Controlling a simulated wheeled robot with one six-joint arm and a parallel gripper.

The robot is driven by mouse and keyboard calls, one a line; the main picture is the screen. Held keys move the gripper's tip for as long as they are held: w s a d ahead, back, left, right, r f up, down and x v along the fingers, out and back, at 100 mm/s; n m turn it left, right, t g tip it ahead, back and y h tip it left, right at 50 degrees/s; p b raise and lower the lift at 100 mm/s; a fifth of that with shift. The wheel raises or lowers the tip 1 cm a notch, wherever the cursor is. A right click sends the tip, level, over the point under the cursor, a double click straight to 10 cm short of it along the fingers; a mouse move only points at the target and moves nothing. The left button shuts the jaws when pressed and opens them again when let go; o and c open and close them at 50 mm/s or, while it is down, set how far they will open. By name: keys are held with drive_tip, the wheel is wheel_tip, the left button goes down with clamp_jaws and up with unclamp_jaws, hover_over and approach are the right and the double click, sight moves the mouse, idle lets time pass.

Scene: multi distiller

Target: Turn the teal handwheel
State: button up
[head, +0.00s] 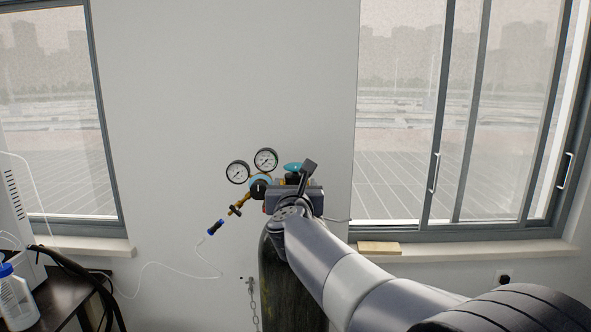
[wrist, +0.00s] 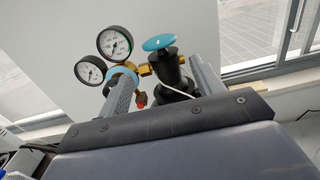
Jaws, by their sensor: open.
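The teal handwheel (wrist: 159,42) is a small round disc on top of a black valve body (wrist: 172,72). In the head view the handwheel (head: 293,167) shows just beyond my gripper. My gripper (wrist: 161,72) is open, with its two fingers apart on the left and right of the valve in the wrist view. The handwheel appears between and beyond the fingertips, and I see no contact. The gap in depth is hard to tell. In the head view my gripper (head: 304,182) hides part of the valve.
Two round gauges (head: 238,171) (head: 266,160) and a blue regulator knob (head: 260,186) sit left of the valve. A dark gas cylinder (head: 285,290) stands below. A wooden block (head: 379,247) lies on the right sill.

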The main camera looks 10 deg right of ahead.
sight(296, 171)
drive_tip(key=w+p, duration=0.1)
drive_tip(key=w, duration=0.2)
drive_tip(key=w+d+p, duration=0.1)
drive_tip(key=w, duration=0.2)
drive_tip(key=w+d+p, duration=0.1)
drive_tip(key=w, duration=0.3)
drive_tip(key=shift+c, duration=0.5)
drive_tip(key=c, duration=0.5)
